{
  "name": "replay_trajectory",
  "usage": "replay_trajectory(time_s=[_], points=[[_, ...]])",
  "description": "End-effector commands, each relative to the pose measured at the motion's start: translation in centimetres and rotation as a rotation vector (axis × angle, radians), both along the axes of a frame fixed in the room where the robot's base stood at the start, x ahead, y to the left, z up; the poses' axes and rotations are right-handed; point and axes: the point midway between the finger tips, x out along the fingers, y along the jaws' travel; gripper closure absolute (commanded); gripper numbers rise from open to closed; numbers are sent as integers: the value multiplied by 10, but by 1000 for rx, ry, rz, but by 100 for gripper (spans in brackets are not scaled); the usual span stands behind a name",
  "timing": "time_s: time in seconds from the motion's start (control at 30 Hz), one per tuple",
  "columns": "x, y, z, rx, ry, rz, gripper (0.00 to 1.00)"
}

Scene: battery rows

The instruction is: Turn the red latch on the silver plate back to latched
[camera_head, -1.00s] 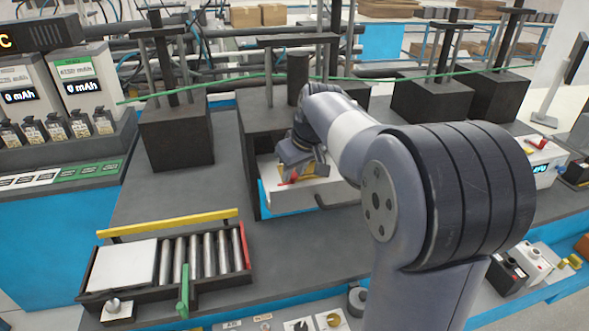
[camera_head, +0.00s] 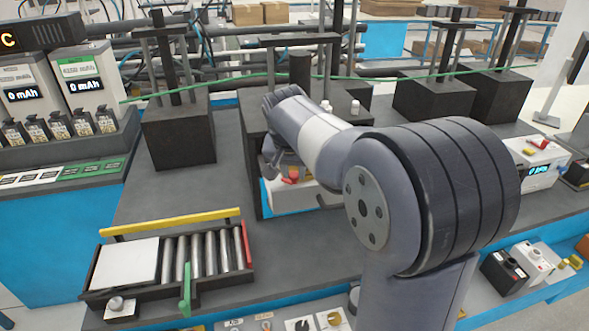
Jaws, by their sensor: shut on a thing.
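A pale silver-topped unit (camera_head: 301,197) with a blue-lit front sits in the recess under the dark press at centre. The red latch (camera_head: 291,179) shows as a small red piece on its top, right at my fingers. My gripper (camera_head: 281,173) points down over the left part of this top and is shut on the red latch. The fingertips are small and partly hidden by my own wrist, so the exact grip and the latch's angle are hard to see. My arm covers the right part of the unit.
A similar unit (camera_head: 540,155) with a red piece on top stands at right. A roller tray (camera_head: 165,287) with a white plate (camera_head: 122,264) lies at front left. Dark press blocks (camera_head: 178,138) flank the work spot. A green cable (camera_head: 225,84) crosses behind my arm.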

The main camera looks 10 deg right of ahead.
Motion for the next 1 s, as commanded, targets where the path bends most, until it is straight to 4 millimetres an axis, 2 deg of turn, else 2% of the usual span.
replay_trajectory(time_s=[0.6,1.0], points=[[4,4,1,1,0,-557,98],[5,5,0,3,0,-757,98]])
